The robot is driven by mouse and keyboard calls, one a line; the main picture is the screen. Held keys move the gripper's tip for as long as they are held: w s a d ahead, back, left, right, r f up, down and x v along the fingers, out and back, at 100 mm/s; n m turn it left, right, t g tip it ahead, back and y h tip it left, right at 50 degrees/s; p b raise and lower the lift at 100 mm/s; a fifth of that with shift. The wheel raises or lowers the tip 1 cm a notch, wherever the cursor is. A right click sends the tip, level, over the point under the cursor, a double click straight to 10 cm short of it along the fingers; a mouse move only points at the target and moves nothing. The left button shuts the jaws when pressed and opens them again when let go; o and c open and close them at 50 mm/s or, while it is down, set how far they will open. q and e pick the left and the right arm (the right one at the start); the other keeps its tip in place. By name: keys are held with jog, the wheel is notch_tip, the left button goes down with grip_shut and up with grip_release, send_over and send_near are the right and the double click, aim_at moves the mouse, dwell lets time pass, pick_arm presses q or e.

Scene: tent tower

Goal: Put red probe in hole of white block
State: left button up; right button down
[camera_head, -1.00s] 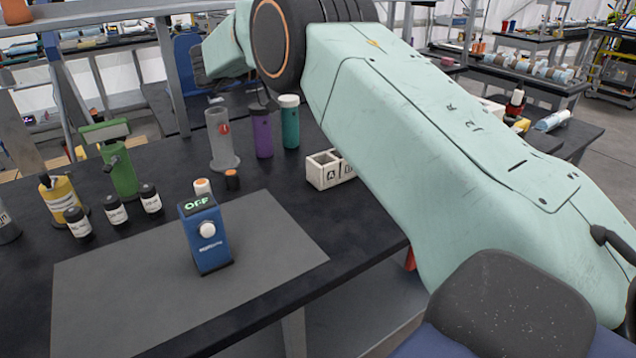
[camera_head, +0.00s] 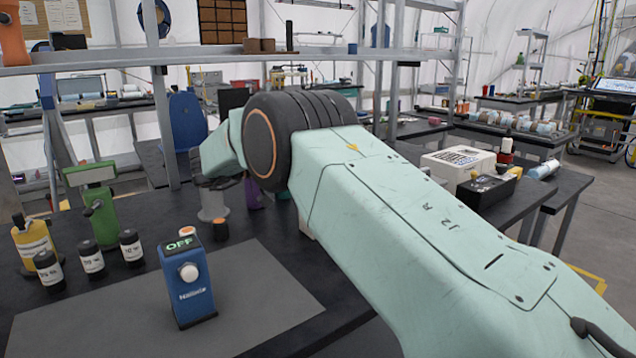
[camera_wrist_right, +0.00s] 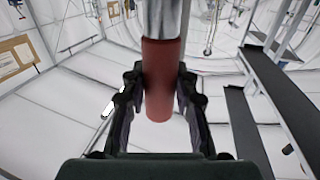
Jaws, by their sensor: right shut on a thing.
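The red probe (camera_wrist_right: 157,95), with its shiny metal shaft, is between the fingers of my right gripper (camera_wrist_right: 158,100) in the right wrist view. The gripper is shut on the probe's red part, and the shaft runs out of the top of the picture. In the head view my right arm reaches over the table, and the probe does not show. The white block cannot be made out in the head view now; my arm covers the place where small white lettered blocks showed earlier. My left gripper is in neither view.
A blue device (camera_head: 187,282) reading OFF stands on a grey mat (camera_head: 262,290). Several black bottles (camera_head: 91,259), a yellow container (camera_head: 34,243) and a green tool (camera_head: 99,205) stand at the left. A shelf frame (camera_head: 240,53) spans the back.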

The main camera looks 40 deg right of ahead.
jog(key=f+b, duration=0.1)
jog(key=f, duration=0.3)
jog(key=shift+a+f, duration=0.2)
jog(key=shift+w+d, duration=0.1)
jog(key=shift+d, duration=0.05)
jog(key=shift+f, duration=0.15)
jog(key=c, duration=1.3)
grip_release()
jog(key=shift+c, duration=0.2)
jog(key=o, duration=0.3)
jog(key=shift+f, duration=0.1)
jog(key=shift+r, duration=0.2)
